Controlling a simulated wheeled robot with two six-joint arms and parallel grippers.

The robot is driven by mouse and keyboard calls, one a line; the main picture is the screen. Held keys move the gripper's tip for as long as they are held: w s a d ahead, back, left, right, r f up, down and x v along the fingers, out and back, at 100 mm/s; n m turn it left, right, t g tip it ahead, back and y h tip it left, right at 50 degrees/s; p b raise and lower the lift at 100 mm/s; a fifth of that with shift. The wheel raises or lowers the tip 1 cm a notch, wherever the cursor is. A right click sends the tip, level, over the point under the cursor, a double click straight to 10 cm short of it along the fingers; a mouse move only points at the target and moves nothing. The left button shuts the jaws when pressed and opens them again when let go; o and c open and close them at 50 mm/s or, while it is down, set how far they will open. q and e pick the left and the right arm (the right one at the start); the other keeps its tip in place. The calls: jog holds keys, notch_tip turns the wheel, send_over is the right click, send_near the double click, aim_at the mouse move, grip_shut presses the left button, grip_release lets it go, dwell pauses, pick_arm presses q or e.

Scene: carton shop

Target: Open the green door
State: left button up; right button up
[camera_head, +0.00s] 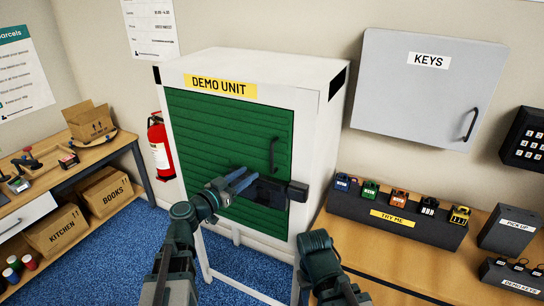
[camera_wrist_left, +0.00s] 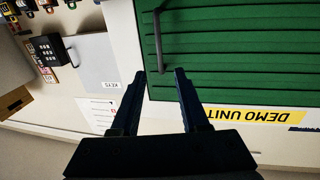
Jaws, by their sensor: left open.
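The green door (camera_head: 225,130) is a slatted panel on the front of the white cabinet labelled DEMO UNIT. It looks shut, flush in its white frame. A dark upright bar handle (camera_head: 273,155) is near its right edge; it also shows in the left wrist view (camera_wrist_left: 158,42), where the picture is upside down. My left gripper (camera_head: 248,178) is open and empty in front of the door, below and left of the handle. In the left wrist view its two fingers (camera_wrist_left: 167,75) are apart, with the handle not between them. My right arm shows at bottom centre, but its gripper is not visible.
A black block (camera_head: 297,191) protrudes at the cabinet's right frame, beside a dark part on the door. A bench (camera_head: 365,245) with a TRY ME box (camera_head: 350,207) is at right. Blue carpet (camera_head: 105,245) is open at front left.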

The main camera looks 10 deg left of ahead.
aim_at(272, 170)
pick_arm(q)
jog(key=x, duration=1.3)
jog(key=shift+s, duration=0.1)
jog(key=shift+c, duration=0.2)
grip_shut()
dwell(0.8)
